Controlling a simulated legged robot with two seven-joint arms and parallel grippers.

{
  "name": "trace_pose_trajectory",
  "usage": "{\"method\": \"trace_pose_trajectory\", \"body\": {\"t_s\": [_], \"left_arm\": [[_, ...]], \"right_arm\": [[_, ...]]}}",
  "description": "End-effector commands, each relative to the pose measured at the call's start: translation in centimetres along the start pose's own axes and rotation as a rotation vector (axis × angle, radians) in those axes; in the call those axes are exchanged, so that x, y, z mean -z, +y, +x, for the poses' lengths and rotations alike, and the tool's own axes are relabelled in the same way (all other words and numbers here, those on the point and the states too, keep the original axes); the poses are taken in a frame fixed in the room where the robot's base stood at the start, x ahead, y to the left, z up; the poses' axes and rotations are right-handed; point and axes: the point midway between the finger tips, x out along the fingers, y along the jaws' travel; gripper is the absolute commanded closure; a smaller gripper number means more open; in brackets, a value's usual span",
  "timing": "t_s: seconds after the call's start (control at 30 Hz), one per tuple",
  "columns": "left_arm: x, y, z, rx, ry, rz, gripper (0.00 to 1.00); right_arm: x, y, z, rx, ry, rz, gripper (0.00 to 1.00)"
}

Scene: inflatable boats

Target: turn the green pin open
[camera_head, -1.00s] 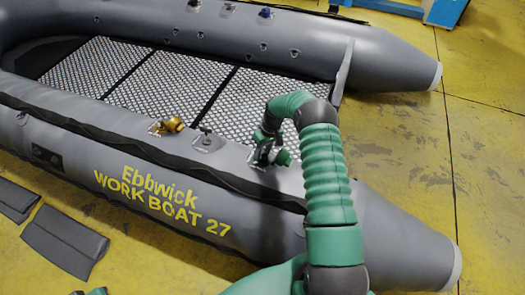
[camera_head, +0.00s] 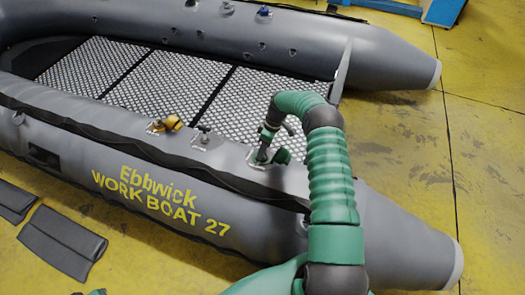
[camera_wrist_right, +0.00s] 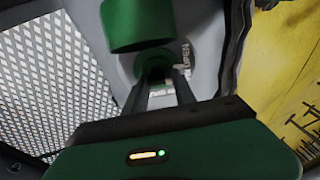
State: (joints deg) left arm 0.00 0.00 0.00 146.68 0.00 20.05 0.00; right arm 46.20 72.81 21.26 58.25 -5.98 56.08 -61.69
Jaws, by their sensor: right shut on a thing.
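The green pin (camera_wrist_right: 155,64) sits in a round grey valve fitting on the boat's near tube. The word OPEN is printed beside it. My right gripper (camera_wrist_right: 158,82) is shut on the pin from above, one dark finger on each side. In the head view the right gripper (camera_head: 262,153) is at the tube's top, and the pin itself is too small to make out there. A green cap (camera_head: 282,156) stands right beside the gripper; a green cylinder, likely this cap (camera_wrist_right: 137,24), looms in the wrist view. My left gripper does not clearly show.
The grey boat (camera_head: 140,160) lies on a yellow floor (camera_head: 480,180). A yellow cap (camera_head: 172,122) and a dark fitting (camera_head: 204,138) sit left along the same tube. Grey pads (camera_head: 62,242) lie at left. My right arm covers part of the tube's end.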

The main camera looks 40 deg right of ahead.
Motion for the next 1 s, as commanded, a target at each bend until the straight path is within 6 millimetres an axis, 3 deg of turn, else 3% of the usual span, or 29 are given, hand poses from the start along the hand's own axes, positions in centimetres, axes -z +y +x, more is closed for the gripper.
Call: {"method": "trace_pose_trajectory", "body": {"t_s": [0.4, 0.43, 0.6, 0.87, 1.0], "left_arm": [[0.0, 0.0, 0.0, 0.0, 0.0, 0.0, 1.0], [0.0, 0.0, 0.0, 0.0, 0.0, 0.0, 1.0], [0.0, 0.0, 0.0, 0.0, 0.0, 0.0, 1.0], [0.0, 0.0, 0.0, 0.0, 0.0, 0.0, 1.0], [0.1, 0.0, -0.4, 0.0, 0.0, 0.0, 1.0]], "right_arm": [[-0.2, 0.3, -0.2, -0.006, -0.003, -0.009, 1.0], [-0.2, 0.3, -0.2, -0.006, -0.003, -0.009, 0.67], [-0.1, 0.2, -0.1, -0.004, -0.002, -0.008, 0.46], [0.0, 0.1, -0.1, -0.002, -0.001, -0.008, 0.46], [0.0, 0.1, -1.4, -0.003, -0.001, -0.007, 0.46]]}}
